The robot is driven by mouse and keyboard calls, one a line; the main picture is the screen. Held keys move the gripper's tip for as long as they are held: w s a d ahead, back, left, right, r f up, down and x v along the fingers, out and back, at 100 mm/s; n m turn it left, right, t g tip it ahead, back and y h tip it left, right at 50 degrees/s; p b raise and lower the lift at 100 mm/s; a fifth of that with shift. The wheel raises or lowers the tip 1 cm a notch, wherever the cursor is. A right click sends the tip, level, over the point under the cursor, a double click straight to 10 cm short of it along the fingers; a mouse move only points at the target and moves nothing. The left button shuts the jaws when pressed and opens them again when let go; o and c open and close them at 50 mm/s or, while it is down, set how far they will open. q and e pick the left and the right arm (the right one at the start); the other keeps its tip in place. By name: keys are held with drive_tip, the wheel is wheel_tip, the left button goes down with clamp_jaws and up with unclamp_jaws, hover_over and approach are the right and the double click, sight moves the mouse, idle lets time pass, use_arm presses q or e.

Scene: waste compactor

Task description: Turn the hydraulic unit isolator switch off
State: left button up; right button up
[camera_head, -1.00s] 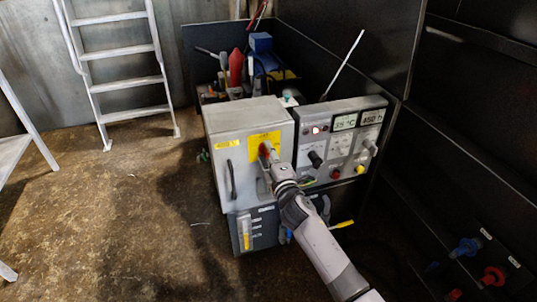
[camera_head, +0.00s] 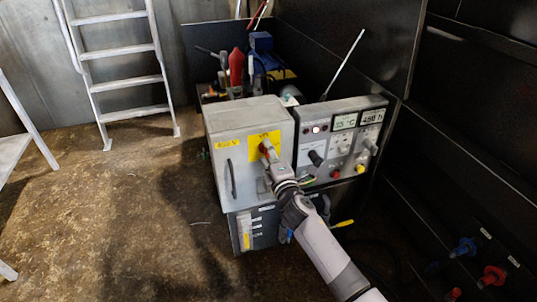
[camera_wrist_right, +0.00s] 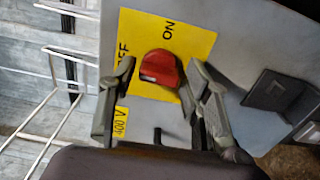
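The isolator switch is a red knob (camera_head: 263,146) on a yellow plate on the front of a grey cabinet (camera_head: 222,165). In the right wrist view the knob (camera_wrist_right: 160,68) sits on the yellow plate (camera_wrist_right: 200,42), with ON lettering and partly hidden OFF lettering. My right gripper (camera_head: 267,160) is at the knob. Its fingers (camera_wrist_right: 160,75) are apart, one on each side of the knob, with gaps visible. Contact cannot be made out. The knob's exact setting is unclear. My left gripper is not in view.
A control panel (camera_head: 340,140) with displays and buttons is right of the cabinet. A black door handle (camera_head: 232,180) is on its left. Tools and a red item (camera_head: 236,67) stand behind. A ladder (camera_head: 115,70) stands back left.

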drive_tip(key=shift+o, duration=0.6)
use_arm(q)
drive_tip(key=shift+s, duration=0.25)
use_arm(e)
drive_tip(key=v, duration=1.2)
